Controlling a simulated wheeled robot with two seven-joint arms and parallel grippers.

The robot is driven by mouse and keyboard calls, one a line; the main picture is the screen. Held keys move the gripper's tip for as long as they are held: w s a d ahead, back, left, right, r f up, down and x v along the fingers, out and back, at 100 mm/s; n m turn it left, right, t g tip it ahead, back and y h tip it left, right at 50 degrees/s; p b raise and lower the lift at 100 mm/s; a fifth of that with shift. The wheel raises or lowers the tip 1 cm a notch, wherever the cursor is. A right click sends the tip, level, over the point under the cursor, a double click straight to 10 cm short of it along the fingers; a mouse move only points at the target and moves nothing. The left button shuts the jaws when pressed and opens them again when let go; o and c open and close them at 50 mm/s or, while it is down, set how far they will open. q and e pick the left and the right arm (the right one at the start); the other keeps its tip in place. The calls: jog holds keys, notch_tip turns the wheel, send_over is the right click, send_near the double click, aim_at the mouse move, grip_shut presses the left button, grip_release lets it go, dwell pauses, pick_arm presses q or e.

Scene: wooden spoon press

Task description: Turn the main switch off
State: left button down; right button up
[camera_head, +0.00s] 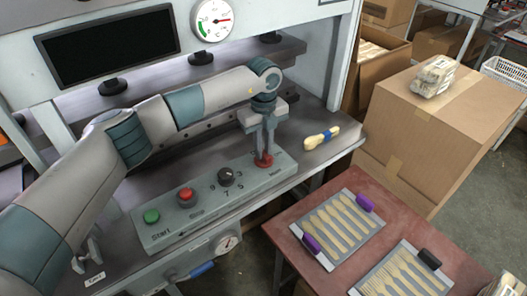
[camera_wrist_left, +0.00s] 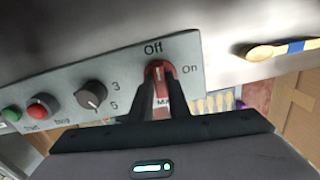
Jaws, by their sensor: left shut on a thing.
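The red main switch (camera_head: 264,161) is at the right end of the grey control panel (camera_head: 150,236). My left gripper (camera_head: 264,148) reaches down onto it from above and is shut on its handle. In the left wrist view the red switch (camera_wrist_left: 160,70) shows between the two dark fingers (camera_wrist_left: 162,92). The label "Off" (camera_wrist_left: 153,48) is above it and "On" (camera_wrist_left: 189,69) is to its right. The handle lies roughly in line with "Off", but the fingers hide part of it. My right gripper is not in view.
The panel also has a green button (camera_head: 151,216), a red button (camera_head: 186,195) and a black dial (camera_head: 226,176). A bundle of wooden spoons (camera_head: 321,138) lies right of the panel. A reddish table (camera_head: 292,227) with spoon trays stands in front; cardboard boxes (camera_head: 425,130) are at right.

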pick_arm(q)
jog(key=shift+n, duration=0.6)
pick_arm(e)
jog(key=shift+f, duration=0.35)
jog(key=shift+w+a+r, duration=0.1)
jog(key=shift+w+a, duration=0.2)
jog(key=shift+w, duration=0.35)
pick_arm(q)
jog(key=c, duration=1.7)
grip_release()
jog(key=shift+r+b, duration=0.15)
jog(key=shift+b, duration=0.15)
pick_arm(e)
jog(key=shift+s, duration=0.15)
